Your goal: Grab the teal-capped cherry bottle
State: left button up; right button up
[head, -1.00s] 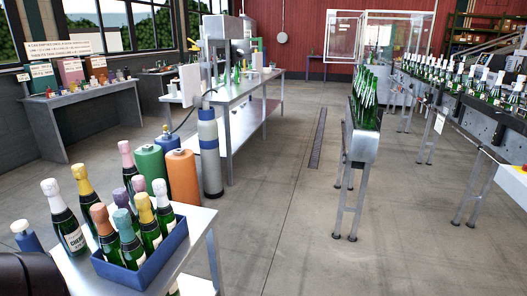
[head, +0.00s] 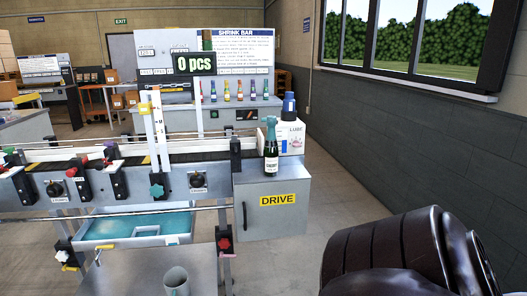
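A dark green bottle with a teal foil cap (head: 271,150) stands upright on top of the grey cabinet (head: 292,190) marked DRIVE, at the right end of the conveyor. Neither of my grippers shows. A dark rounded part of my own arm fills the lower right corner, well apart from the bottle.
A white LUBE container (head: 291,138) with a blue-topped bottle stands close behind the teal-capped bottle. The conveyor (head: 150,155) with posts and knobs runs left. A grey mug (head: 176,282) stands on a metal table in front. Floor right of the cabinet is clear.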

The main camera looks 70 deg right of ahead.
aim_at(271, 153)
jog(key=z, duration=2.2)
